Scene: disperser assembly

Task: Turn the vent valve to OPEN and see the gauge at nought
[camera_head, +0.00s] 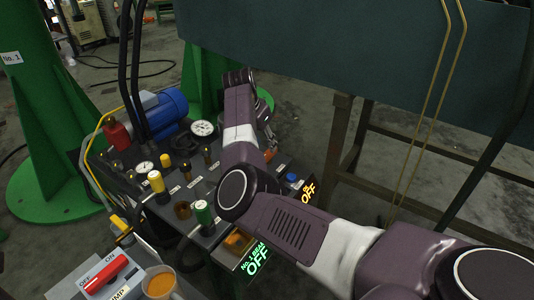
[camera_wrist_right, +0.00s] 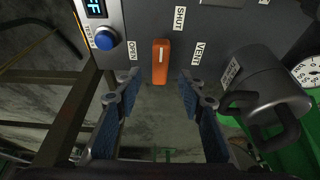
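The orange vent valve handle (camera_wrist_right: 160,62) shows in the right wrist view. It lies in line with the picture's vertical, its white mark towards the SHUT label; OPEN is to its left and VENT to its right. My right gripper (camera_wrist_right: 158,108) is open and empty, its blue-padded fingers either side of and just below the handle, apart from it. In the head view my right gripper (camera_head: 266,132) is by the panel's far right side, partly hidden by my arm. The larger white gauge (camera_head: 203,128) stands on the panel; its reading is too small to tell. My left gripper is out of view.
A smaller gauge (camera_head: 145,167), a yellow-capped valve (camera_head: 156,181) and a green-capped valve (camera_head: 203,212) stand on the panel. A blue button (camera_wrist_right: 105,39) is left of the handle. A red pump lever (camera_head: 107,273) and a cup (camera_head: 160,282) are at lower left. A dark frame stands right.

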